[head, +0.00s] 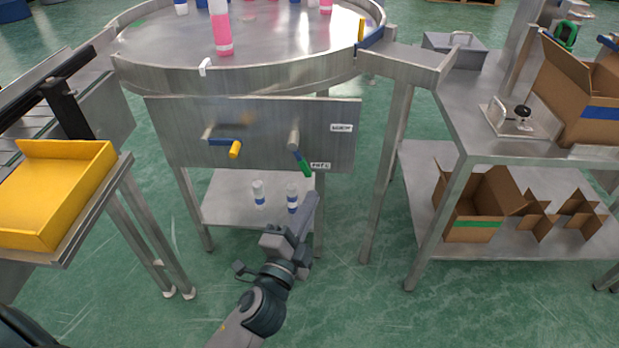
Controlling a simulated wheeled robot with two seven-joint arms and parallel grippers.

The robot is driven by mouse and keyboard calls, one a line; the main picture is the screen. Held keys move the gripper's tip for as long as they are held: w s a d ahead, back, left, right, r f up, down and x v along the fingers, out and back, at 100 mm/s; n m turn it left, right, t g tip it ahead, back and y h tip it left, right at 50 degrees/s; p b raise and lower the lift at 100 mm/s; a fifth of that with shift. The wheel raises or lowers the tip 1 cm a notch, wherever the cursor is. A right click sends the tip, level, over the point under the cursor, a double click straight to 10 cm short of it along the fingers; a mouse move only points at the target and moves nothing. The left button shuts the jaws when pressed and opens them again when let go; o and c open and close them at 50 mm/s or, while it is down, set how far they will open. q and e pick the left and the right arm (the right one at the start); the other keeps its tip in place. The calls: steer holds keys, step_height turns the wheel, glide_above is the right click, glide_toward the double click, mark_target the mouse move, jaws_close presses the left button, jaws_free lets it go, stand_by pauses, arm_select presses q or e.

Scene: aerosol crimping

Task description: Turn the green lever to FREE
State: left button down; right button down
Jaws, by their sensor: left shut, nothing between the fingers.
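The green lever (304,164) is mounted by a metal pivot on the front of a steel panel (265,140). It points down and slightly right, with its green tip beside a lower white label (320,165). A second white label (341,128) is up and right of the pivot. The lettering on both is too small to read surely. My left gripper (311,200) is shut and empty, pointing up, below the green tip in the picture. I see a gap between them; its depth is unclear. My right gripper is not in view.
A second lever, blue with a yellow tip (235,149), is left on the same panel. A round steel table (280,72) with pink bottles stands above. Two small bottles stand on the shelf (225,208) below. A yellow tray (50,195) is left; a workbench (460,110) with boxes is right.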

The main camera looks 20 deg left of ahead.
mark_target(309, 175)
arm_select(q)
steer(key=shift+w+d, duration=0.1)
steer(key=shift+w, duration=0.05)
steer(key=shift+w+a+f, duration=0.1)
steer(key=shift+w+a, duration=0.45)
steer(key=shift+w, duration=0.9)
steer(key=shift+w+a+r, duration=0.1)
steer(key=shift+w+a, duration=0.4)
steer(key=shift+w, duration=0.95)
steer(key=shift+w+a+f, duration=0.1)
steer(key=shift+w+a, duration=0.45)
steer(key=shift+w, duration=0.9)
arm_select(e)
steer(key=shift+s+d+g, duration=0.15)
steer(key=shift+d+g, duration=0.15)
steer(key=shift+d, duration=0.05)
arm_select(q)
steer(key=shift+p, duration=0.35)
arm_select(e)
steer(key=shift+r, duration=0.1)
